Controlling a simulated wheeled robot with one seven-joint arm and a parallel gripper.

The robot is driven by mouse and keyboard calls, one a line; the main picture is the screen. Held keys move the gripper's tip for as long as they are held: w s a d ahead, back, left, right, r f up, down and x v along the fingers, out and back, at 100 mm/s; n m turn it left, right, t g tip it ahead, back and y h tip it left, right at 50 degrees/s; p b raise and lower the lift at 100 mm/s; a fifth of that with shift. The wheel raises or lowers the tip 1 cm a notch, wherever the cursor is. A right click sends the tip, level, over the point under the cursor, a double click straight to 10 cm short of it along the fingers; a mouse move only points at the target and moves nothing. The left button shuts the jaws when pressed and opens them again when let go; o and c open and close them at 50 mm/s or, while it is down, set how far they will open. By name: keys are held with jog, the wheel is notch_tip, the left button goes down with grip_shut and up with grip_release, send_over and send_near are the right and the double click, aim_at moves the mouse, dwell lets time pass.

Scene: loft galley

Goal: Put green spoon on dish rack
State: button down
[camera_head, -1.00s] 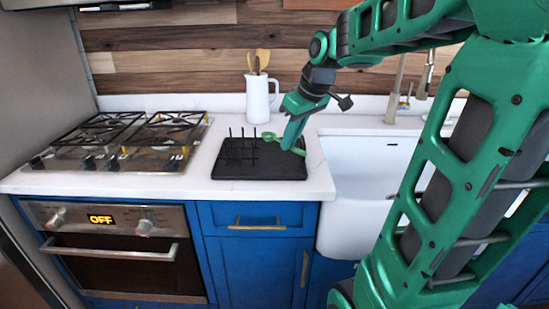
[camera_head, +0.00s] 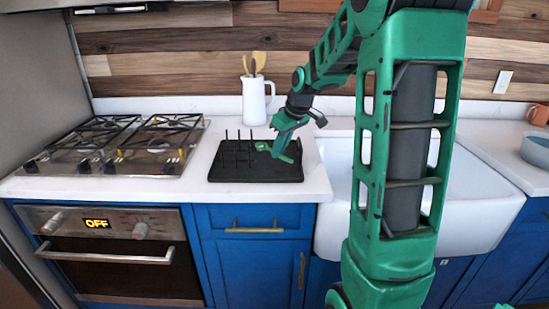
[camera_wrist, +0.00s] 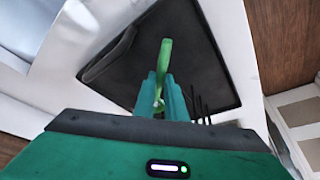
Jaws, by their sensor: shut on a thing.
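The green spoon (camera_head: 264,146) shows in the head view at my gripper (camera_head: 280,148), over the black dish rack (camera_head: 255,173). My gripper is shut on the spoon. In the wrist view the spoon's green handle (camera_wrist: 165,55) sticks out beyond my gripper's fingers (camera_wrist: 161,88), with the black rack (camera_wrist: 205,50) behind it. The rack has a flat dark base with several upright prongs at its left side. I cannot tell whether the spoon touches the rack. Part of the spoon is hidden between the fingers.
A white pitcher (camera_head: 254,103) with wooden utensils stands behind the rack. A gas cooktop (camera_head: 110,147) is to the left. A white sink (camera_head: 335,200) is to the right, partly behind my arm. A bowl (camera_head: 537,150) and an orange mug (camera_head: 538,115) stand at far right.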

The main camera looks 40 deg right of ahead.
jog(key=shift+f, duration=1.25)
jog(key=shift+f, duration=0.1)
jog(key=c, duration=1.8)
grip_release()
jog(key=a+v, duration=0.1)
jog(key=v, duration=1.1)
jog(key=s+a+f+m+g, duration=0.1)
jog(key=s+a+f+m, duration=0.1)
jog(key=s, duration=0.8)
jog(key=s+a+f+m+g, duration=0.2)
jog(key=s+f, duration=0.3)
jog(key=s, duration=0.4)
jog(key=s+a+f+m+g, duration=0.1)
jog(key=s+a+f+m, duration=0.1)
jog(key=s, duration=0.8)
jog(key=shift+s+a+f+m+g+h, duration=0.2)
jog(key=shift+f+m, duration=0.15)
jog(key=shift+m, duration=0.3)
jog(key=shift+s+a+f+m+g+h, duration=0.1)
jog(key=shift+f+m+g, duration=0.2)
jog(key=shift+m, duration=0.35)
